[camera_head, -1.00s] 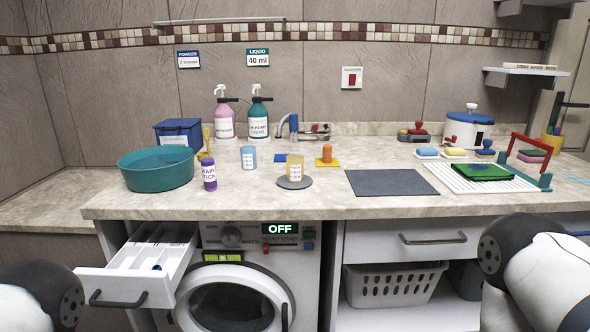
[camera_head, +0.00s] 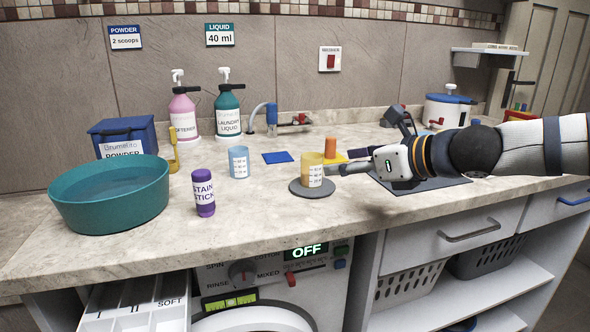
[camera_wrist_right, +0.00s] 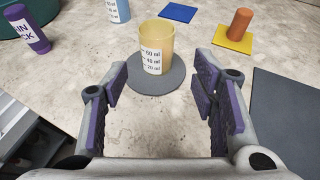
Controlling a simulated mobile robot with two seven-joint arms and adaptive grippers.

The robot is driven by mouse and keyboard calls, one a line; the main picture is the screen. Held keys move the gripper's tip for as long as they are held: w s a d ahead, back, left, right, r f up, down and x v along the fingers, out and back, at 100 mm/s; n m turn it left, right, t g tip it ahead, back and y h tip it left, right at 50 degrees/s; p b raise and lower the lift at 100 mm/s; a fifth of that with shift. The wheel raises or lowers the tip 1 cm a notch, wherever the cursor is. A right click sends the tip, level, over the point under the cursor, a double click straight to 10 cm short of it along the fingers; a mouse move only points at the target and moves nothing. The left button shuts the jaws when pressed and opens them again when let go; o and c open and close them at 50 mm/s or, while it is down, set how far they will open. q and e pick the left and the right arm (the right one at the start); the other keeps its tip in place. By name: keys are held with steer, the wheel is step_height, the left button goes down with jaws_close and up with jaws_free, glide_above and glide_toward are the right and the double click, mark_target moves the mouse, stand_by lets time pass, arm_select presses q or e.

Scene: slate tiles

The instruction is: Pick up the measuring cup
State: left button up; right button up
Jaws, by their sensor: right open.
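A yellow translucent measuring cup (camera_head: 312,167) with a white ml scale stands upright on a round grey disc (camera_head: 296,188). It also shows in the right wrist view (camera_wrist_right: 155,38), ahead of my jaws and roughly centred between them. A similar blue cup (camera_head: 239,161) with a ml label stands to its left; its lower part shows in the wrist view (camera_wrist_right: 118,10). My right gripper (camera_head: 341,169) comes in from the right, its fingertips close beside the yellow cup. In the wrist view its jaws (camera_wrist_right: 160,95) are apart, with nothing between them. My left gripper is out of view.
A purple stain stick (camera_head: 204,193) and a teal basin (camera_head: 110,197) stand to the left. An orange peg on a yellow square (camera_head: 335,158) stands just behind the cup. A blue square (camera_head: 278,158) lies behind left. The counter in front of the disc is clear.

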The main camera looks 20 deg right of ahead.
mark_target(321, 168)
steer(key=w+f, duration=0.1)
steer(key=w+a+f+b, duration=0.1)
steer(key=shift+w+a+f, duration=0.2)
steer(key=shift+w+f, duration=0.1)
steer(key=shift+f, duration=0.1)
steer(key=x, duration=0.4)
steer(key=r+x, duration=0.1)
steer(key=x, duration=0.2)
steer(key=shift+w+b, duration=0.2)
steer(key=shift+b, duration=0.15)
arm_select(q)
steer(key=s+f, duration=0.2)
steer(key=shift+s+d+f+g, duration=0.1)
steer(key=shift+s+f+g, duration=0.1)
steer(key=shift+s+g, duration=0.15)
arm_select(e)
steer(key=shift+r, duration=0.15)
steer(key=c, duration=1.1)
